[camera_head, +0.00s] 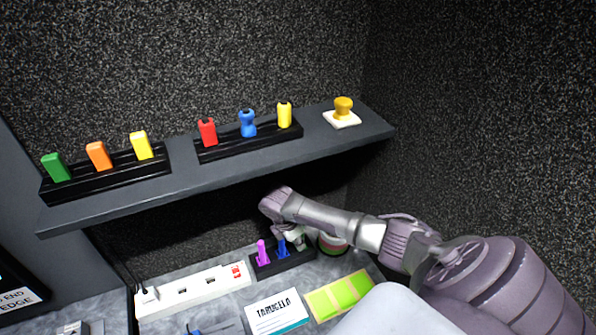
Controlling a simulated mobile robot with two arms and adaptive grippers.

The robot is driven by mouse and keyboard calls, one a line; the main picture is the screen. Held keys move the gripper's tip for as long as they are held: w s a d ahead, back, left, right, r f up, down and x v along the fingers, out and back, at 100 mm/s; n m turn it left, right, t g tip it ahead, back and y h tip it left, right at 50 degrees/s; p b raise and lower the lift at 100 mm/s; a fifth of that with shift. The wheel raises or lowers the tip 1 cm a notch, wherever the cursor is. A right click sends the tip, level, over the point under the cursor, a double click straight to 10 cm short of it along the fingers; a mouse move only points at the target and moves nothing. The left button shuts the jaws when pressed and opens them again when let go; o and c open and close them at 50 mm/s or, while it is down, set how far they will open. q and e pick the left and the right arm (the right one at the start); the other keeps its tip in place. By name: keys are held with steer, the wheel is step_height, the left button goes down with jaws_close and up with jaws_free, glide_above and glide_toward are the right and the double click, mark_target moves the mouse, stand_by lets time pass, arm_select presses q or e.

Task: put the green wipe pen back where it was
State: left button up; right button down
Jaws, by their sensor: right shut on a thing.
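My right gripper (295,238) reaches in under the shelf from the right and points down at the right end of a small black pen holder (285,264). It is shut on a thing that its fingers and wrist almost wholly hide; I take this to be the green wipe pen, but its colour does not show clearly. A purple pen (262,251) and a blue pen (282,248) stand upright in the holder, left of the gripper. I cannot tell whether the held thing touches the holder. My left gripper is not in view.
The shelf (360,141) above carries two black racks of coloured pieces and a yellow-knobbed item (343,112). A white power strip (192,291) lies left of the holder. A round tin (333,244) stands close right. A card (277,311) and green notes (339,294) lie in front.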

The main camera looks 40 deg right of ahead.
steer(key=shift+r, duration=0.15)
steer(key=shift+s, duration=0.15)
steer(key=c, duration=1.1)
jaws_free()
steer(key=shift+f, duration=0.2)
steer(key=shift+r, duration=0.1)
steer(key=shift+r, duration=0.25)
steer(key=v, duration=0.7)
steer(key=shift+b, duration=0.4)
steer(key=shift+r, duration=0.1)
